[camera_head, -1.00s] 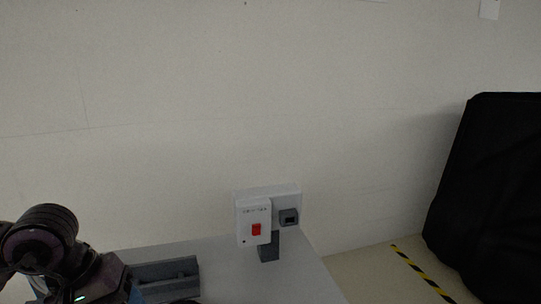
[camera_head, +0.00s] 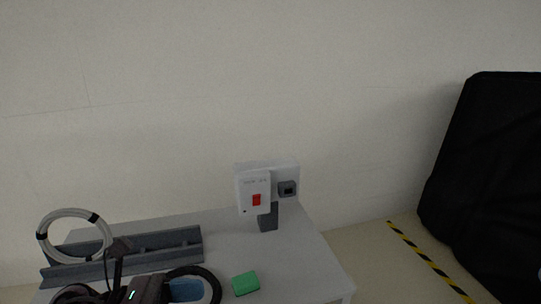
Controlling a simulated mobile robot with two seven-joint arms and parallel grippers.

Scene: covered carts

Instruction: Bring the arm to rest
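Part of my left gripper (camera_head: 120,262) shows at the bottom left of the head view, dark, with a small light on its body. It is in front of a grey slotted rack (camera_head: 185,237) on the table. The frame's lower edge cuts it off, and I cannot make out a finger gap or anything held. My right gripper is not in view.
A grey table (camera_head: 300,265) carries a pale cable coil (camera_head: 42,246) at the rack, a black coil (camera_head: 216,284), a blue item (camera_head: 186,291), a green block (camera_head: 245,284) and a white switch box (camera_head: 252,185). A black-covered cart (camera_head: 490,170) stands right, beyond yellow-black floor tape (camera_head: 425,258).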

